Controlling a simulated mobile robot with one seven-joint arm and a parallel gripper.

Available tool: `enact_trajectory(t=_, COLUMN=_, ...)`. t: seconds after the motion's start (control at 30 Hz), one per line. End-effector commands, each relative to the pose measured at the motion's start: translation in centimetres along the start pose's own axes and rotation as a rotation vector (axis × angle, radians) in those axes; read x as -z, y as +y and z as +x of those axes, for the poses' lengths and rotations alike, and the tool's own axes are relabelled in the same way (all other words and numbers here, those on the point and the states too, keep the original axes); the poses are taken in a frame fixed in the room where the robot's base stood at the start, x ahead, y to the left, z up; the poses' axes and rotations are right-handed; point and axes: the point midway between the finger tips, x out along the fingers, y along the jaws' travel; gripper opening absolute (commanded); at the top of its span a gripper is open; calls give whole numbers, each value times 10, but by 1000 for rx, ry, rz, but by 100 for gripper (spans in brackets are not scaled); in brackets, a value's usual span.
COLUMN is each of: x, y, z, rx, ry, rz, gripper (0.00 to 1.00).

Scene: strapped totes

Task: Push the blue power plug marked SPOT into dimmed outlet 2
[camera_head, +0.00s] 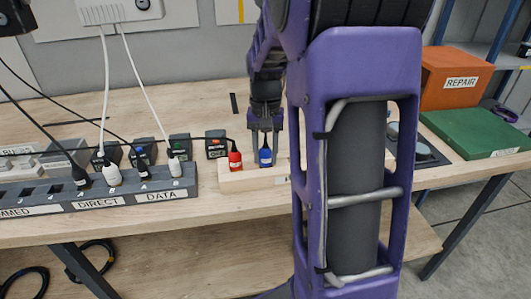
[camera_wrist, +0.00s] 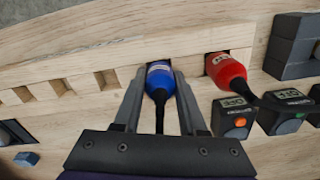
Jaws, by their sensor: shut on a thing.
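The blue plug (camera_head: 265,157) stands in the wooden holder block (camera_head: 232,184) on the bench, beside a red plug. It also shows in the wrist view (camera_wrist: 160,77), with a pale band whose writing is too small to read. My gripper (camera_head: 265,130) points down at the blue plug. Its fingers lie on either side of it and are shut on it, as the wrist view (camera_wrist: 158,88) shows. The grey outlet strip (camera_head: 72,200) is at the left. Its section ending in "MMED" (camera_head: 15,212) is cut off by the picture edge, with dark sockets above it.
The red plug (camera_head: 235,161) stands close to the left of the blue one. Black and white plugs with cords fill sockets in the DIRECT and DATA sections. Small dark boxes (camera_head: 216,144) stand behind. An orange REPAIR box (camera_head: 455,78) and a green case (camera_head: 475,135) are at the right.

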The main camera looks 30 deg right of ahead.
Motion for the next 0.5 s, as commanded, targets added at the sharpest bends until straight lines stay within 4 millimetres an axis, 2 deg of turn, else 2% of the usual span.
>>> enact_trajectory(t=0.1, x=0, y=0, z=0, rx=0, ry=1, rz=0, gripper=0)
enact_trajectory(t=0.13, x=0, y=0, z=0, rx=0, ry=1, rz=0, gripper=35)
enact_trajectory(t=0.33, x=0, y=0, z=0, rx=0, ry=1, rz=0, gripper=0)
enact_trajectory(t=0.5, x=0, y=0, z=0, rx=0, ry=1, rz=0, gripper=0)
